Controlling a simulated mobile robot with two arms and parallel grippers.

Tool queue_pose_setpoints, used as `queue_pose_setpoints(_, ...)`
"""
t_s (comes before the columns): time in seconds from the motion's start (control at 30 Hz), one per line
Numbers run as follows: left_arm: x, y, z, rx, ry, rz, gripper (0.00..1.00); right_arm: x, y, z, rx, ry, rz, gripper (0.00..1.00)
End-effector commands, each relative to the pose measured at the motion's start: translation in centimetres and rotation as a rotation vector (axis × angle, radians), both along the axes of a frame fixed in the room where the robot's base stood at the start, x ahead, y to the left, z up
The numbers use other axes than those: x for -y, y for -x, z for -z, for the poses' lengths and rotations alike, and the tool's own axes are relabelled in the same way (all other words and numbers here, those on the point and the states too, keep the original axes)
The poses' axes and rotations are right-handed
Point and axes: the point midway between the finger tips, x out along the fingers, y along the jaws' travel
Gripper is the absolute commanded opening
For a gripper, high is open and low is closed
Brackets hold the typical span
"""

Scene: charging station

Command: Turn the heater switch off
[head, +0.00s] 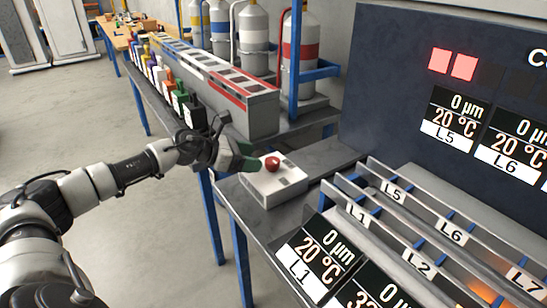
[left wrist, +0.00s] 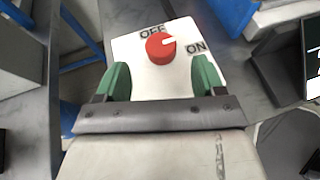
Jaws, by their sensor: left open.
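The heater switch is a red round knob (head: 272,163) on a white box (head: 268,190) on the grey bench. In the left wrist view the red knob (left wrist: 160,48) has a white mark pointing right, roughly toward the ON label (left wrist: 196,48). The OFF label (left wrist: 152,32) is above the knob. My left gripper (head: 240,157) is just left of the box in the head view. In the left wrist view its two green fingertips (left wrist: 162,78) are wide apart with nothing between them, and the knob lies ahead of the gap. The right gripper is not seen.
A slotted metal rack (head: 440,235) with L labels stands right of the box. A dark display panel (head: 440,90) rises behind it. A long grey holder (head: 235,95) and a row of coloured bottles (head: 165,82) stand behind my left gripper. A blue post (head: 294,60) is nearby.

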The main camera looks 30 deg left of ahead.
Motion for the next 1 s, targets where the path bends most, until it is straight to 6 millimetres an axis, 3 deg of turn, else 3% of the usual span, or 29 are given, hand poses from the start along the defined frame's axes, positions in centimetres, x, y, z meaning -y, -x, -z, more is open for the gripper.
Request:
queue_pose_setpoints(0.3, 3.1, -4.0, 1.9, 0.002, 0.002, 0.001, 0.69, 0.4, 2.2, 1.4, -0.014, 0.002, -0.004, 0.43)
queue_pose_setpoints(0.73, 3.8, -4.9, 2.5, 0.001, -0.001, 0.000, 0.69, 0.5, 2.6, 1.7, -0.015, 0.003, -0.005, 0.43)
queue_pose_setpoints(0.77, 3.8, -4.9, 2.5, 0.001, -0.001, 0.000, 0.67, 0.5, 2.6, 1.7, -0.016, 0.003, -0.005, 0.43)
queue_pose_setpoints(1.0, 3.8, -4.8, 2.5, 0.000, 0.000, 0.001, 0.30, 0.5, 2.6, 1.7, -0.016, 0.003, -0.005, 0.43)
